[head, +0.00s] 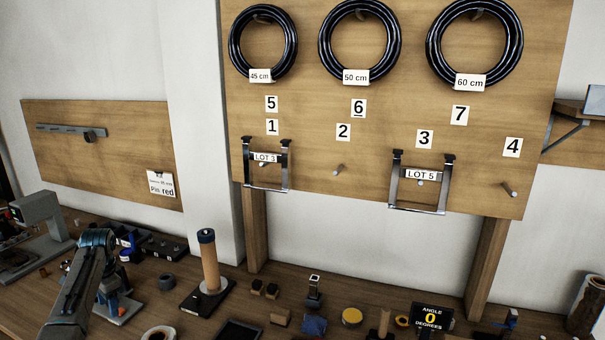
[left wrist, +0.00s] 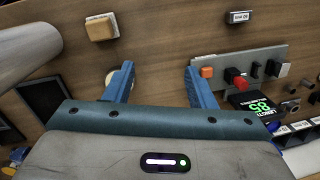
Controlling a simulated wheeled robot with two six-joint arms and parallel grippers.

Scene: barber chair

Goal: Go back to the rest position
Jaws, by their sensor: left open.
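My left arm comes in at the lower left of the head view, and its blue-grey end (head: 97,239) is over the left part of the workbench. In the left wrist view, the two blue fingers of my left gripper (left wrist: 160,80) are spread apart with nothing between them. Bench wood shows between the fingers. My right gripper is in neither view.
The workbench (head: 145,289) holds a wooden cylinder on a dark base (head: 209,262), a yellow disc (head: 352,316) and an angle display (head: 431,318). Above, a pegboard (head: 310,110) carries black coils and two metal frames. The wrist view shows a grey plate (left wrist: 225,72) with a red knob (left wrist: 236,79).

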